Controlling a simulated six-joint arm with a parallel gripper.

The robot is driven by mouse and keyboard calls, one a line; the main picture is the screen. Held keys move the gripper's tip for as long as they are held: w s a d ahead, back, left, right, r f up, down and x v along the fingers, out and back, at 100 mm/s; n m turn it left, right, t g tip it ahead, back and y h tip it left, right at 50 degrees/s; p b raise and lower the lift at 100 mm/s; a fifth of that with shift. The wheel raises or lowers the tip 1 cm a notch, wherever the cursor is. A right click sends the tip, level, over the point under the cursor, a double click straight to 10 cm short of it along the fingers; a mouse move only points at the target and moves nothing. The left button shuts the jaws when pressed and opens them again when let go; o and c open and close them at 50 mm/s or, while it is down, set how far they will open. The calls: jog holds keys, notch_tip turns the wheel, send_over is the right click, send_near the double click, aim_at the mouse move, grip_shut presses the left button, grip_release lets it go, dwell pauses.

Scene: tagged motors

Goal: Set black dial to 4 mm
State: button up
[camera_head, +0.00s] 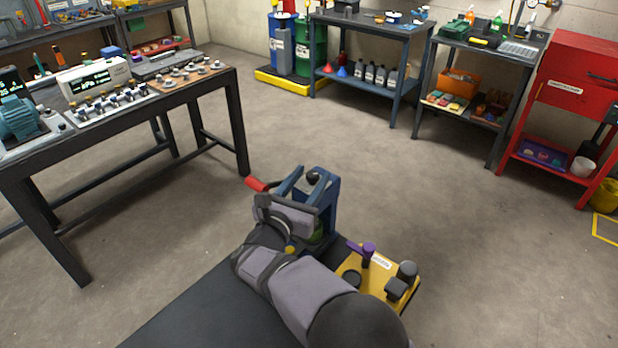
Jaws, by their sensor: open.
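I cannot pick out the black dial or any 4 mm mark for certain. A yellow board (351,266) at lower centre carries dark, knob-like parts: a cylinder (406,271), a squarish block (396,289) and a low knob (352,279). It also has a purple piece (368,252) and a small white label too small to read. My grey arm folds across the lower centre, left of this board. My gripper (287,213) is at its far end, beside a blue frame (329,197) with a red handle (256,184). It is open; its fingertips are hard to make out.
A dark bench (215,89) at the left holds a white display box (93,77), a row of knobs, a tan board with several round parts and a teal motor (18,118). Shelves and a red cabinet (575,75) line the back right. The middle floor is clear.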

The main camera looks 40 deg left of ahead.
jog(key=c, duration=1)
jog(key=shift+c, duration=0.2)
